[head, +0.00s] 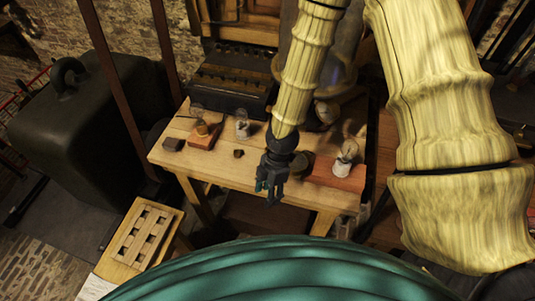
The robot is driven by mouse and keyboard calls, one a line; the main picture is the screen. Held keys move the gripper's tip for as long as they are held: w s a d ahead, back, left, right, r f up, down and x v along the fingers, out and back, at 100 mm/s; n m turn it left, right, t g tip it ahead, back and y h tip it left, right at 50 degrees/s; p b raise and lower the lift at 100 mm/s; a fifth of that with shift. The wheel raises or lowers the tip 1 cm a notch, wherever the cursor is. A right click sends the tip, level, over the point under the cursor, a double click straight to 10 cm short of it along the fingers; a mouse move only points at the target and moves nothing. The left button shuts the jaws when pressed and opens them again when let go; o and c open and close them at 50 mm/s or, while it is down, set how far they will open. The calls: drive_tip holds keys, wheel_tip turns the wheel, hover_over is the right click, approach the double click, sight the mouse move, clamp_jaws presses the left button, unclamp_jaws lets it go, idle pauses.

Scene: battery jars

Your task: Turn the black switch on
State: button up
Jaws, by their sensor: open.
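My gripper (271,198) hangs open and empty, pointing down at the front edge of the wooden table (222,165). A small dark block (172,144) lies at the table's left front. A smaller dark brown piece (238,153) sits left of my gripper, apart from it. Either could be the black switch; both are too small to tell, and no lever or on/off position can be made out. A round dark object (298,165) shows just right of my wrist, partly hidden by it.
On the table stand a bulb on a reddish block (203,138), a white socket with a bulb (242,128), and another reddish block (335,174) with a bulb. A dark box (230,85) stands behind. A slotted wooden stand (143,240) is at lower left.

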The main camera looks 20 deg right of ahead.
drive_tip(key=w+d+r+n+t+h+p, duration=0.1)
drive_tip(key=w+d+r+n+h, duration=0.15)
drive_tip(key=w+r+n, duration=0.75)
drive_tip(key=shift+m, duration=0.3)
drive_tip(key=shift+d+f+p, duration=0.2)
drive_tip(key=shift+f+p, duration=0.1)
drive_tip(key=shift+f, duration=2.15)
drive_tip(key=shift+d+f+p, duration=0.15)
drive_tip(key=shift+f+p, duration=0.15)
drive_tip(key=shift+f, duration=2.15)
clamp_jaws()
